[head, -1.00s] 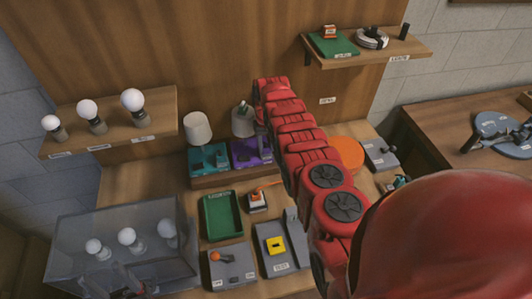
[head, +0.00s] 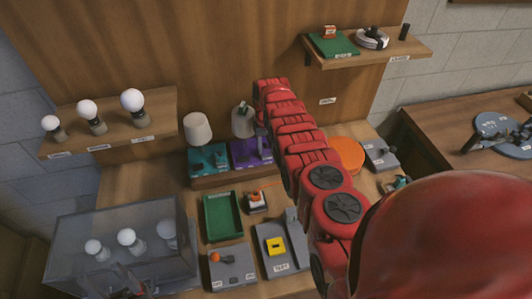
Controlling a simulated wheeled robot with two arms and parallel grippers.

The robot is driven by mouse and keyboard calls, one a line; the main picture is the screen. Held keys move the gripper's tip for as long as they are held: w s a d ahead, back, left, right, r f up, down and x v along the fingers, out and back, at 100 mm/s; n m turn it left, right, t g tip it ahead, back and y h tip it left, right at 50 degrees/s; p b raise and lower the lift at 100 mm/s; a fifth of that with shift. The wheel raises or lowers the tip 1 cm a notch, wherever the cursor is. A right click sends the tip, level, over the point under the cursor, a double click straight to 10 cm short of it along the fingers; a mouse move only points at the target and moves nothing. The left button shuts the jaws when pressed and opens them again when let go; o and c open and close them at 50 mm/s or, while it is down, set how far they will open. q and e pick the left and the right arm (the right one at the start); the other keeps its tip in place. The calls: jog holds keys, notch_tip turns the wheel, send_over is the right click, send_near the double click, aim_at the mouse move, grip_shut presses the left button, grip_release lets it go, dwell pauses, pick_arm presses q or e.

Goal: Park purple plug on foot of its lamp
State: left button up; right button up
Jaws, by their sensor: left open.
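The purple lamp foot (head: 244,155) stands on a wooden step at the back, with a pale shade (head: 241,124) above it. Dark fittings show on the foot. I cannot pick out the purple plug; it may be hidden behind my right arm. My right arm crosses the middle of the view and bends down beside the purple lamp. A small grey part of its gripper (head: 262,137) seems to show there; its fingers and anything in them are hidden. My left gripper (head: 135,286) is open, low at the left, partly cut off and near the clear box.
A teal lamp foot (head: 206,163) stands left of the purple one. A clear box (head: 70,240) with bulbs fills the left front. An orange disc (head: 347,154) lies right of my arm.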

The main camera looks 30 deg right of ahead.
jog(key=o, duration=0.4)
notch_tip(320, 180, up, 3)
jog(key=p, duration=0.2)
jog(key=shift+f+p, duration=0.1)
jog(key=shift+p, duration=0.25)
jog(key=shift+w+r, duration=0.1)
jog(key=shift+r, duration=0.15)
notch_tip(320, 180, up, 8)
jog(key=b, duration=0.5)
notch_tip(320, 180, up, 6)
jog(key=p, duration=0.4)
send_over(266, 146)
